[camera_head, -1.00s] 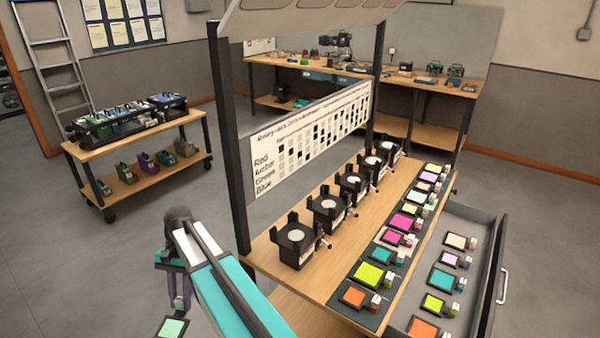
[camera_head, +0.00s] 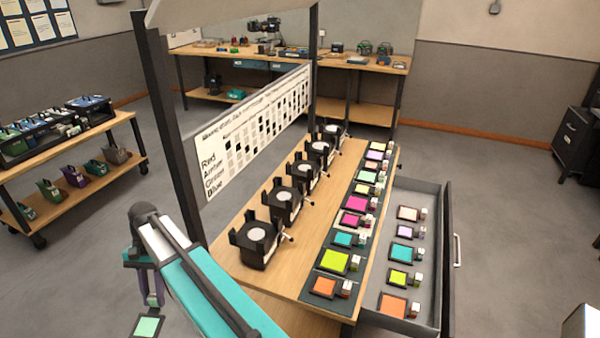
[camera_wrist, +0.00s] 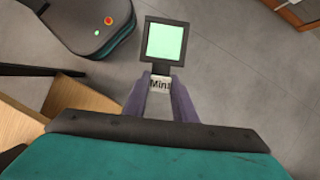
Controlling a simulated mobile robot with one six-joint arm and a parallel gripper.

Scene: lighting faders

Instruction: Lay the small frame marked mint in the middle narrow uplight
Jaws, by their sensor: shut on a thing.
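My gripper (camera_wrist: 160,92) is shut on the small mint frame (camera_wrist: 165,42), a pale green square in a dark border with a white tab reading "Mint" between the fingers. The frame (camera_head: 147,326) also shows at the bottom left of the head view, held over the floor left of the workbench. Several black uplights with pale round lenses stand in a row along the bench; a near one (camera_head: 257,236) and one farther back (camera_head: 306,171) are empty on top. Which of them are narrow cannot be read.
A dark mat (camera_head: 309,284) on the bench's right holds several coloured frames. An open drawer (camera_head: 447,225) juts out at the right with more frames. A black post (camera_head: 172,130) and a chart board (camera_head: 255,130) stand along the bench's left edge. Open floor lies left of the bench.

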